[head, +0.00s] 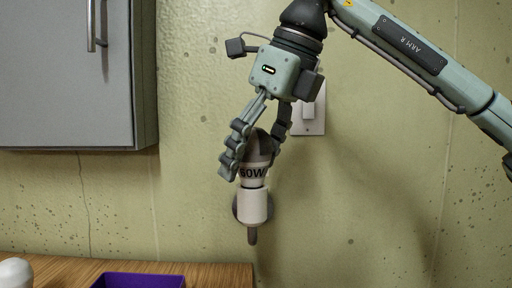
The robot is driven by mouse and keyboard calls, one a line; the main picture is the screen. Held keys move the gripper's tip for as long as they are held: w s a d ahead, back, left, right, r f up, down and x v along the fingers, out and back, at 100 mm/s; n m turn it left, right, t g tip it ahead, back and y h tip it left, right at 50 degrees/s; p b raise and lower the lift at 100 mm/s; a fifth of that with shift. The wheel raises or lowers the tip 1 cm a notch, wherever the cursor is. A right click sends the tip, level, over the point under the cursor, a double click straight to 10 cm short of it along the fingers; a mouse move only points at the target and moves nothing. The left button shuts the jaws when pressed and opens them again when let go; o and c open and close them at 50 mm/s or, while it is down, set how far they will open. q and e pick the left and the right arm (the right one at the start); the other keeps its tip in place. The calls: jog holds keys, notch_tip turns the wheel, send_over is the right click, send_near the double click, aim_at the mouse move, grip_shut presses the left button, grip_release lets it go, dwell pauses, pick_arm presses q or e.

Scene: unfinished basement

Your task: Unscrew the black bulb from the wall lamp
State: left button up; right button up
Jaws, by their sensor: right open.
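The wall lamp (252,207) is a white socket on a round dark mount, fixed to the wall, with a dark stub pointing down below it. A bulb stands upright in the socket, with a dark grey-black top (261,146) and a pale lower collar marked "60W". My right gripper (250,164) comes down from above with its fingers open on both sides of the bulb. The left finger overlaps the collar's left edge; I cannot tell whether it touches. My left gripper is not in view.
A grey cabinet (60,75) hangs on the wall at upper left. A light switch (309,108) is behind my right gripper. Below, a wooden tabletop (215,272) holds a purple container (138,281) and a white rounded object (15,272). The wall right of the lamp is clear.

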jog(key=shift+c, duration=0.5)
jog(key=c, duration=1.2)
jog(key=shift+r+n, duration=0.1)
jog(key=shift+n, duration=0.2)
jog(key=shift+n+g+y, duration=0.3)
jog(key=shift+n+g, duration=0.3)
jog(key=shift+n, duration=0.9)
jog(key=shift+n+g, duration=0.3)
jog(key=shift+n, duration=0.3)
jog(key=shift+n+g, duration=0.4)
jog(key=shift+n, duration=0.7)
